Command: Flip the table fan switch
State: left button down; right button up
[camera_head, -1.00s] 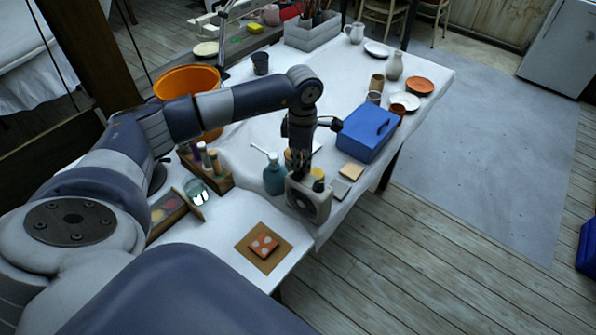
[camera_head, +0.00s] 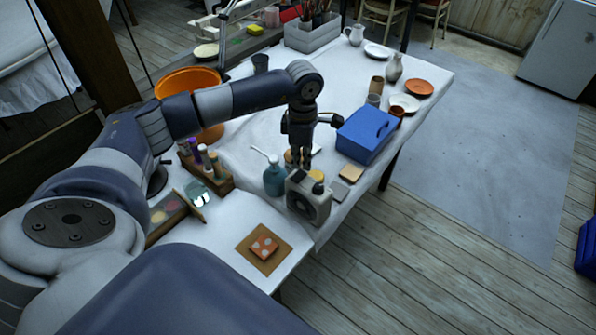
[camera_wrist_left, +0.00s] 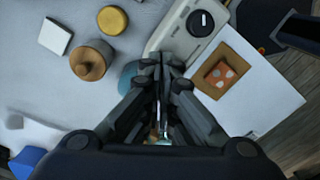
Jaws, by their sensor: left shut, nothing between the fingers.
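The table fan (camera_head: 309,198) is a small pale box with a round dark grille, standing at the near edge of the white-covered table. In the left wrist view its pale body (camera_wrist_left: 176,44) bears a black round switch knob (camera_wrist_left: 200,23) with a white mark. My left gripper (camera_head: 301,166) points down just behind the top of the fan. In the left wrist view its fingertips (camera_wrist_left: 162,60) are together and empty, beside the fan's body and apart from the knob. Whether they touch the fan cannot be told. My right gripper is in neither view.
A teal bottle (camera_head: 274,178) stands close left of the fan. A blue box (camera_head: 364,136) lies to the right behind it. A wooden jar (camera_wrist_left: 91,60) and a yellow disc (camera_wrist_left: 112,20) are near the gripper. A spotted tile (camera_head: 264,247) lies on the front table corner.

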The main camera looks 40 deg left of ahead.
aim_at(302, 173)
pick_arm(q)
jog(key=shift+r+p, duration=1)
jog(key=shift+r, duration=1.15)
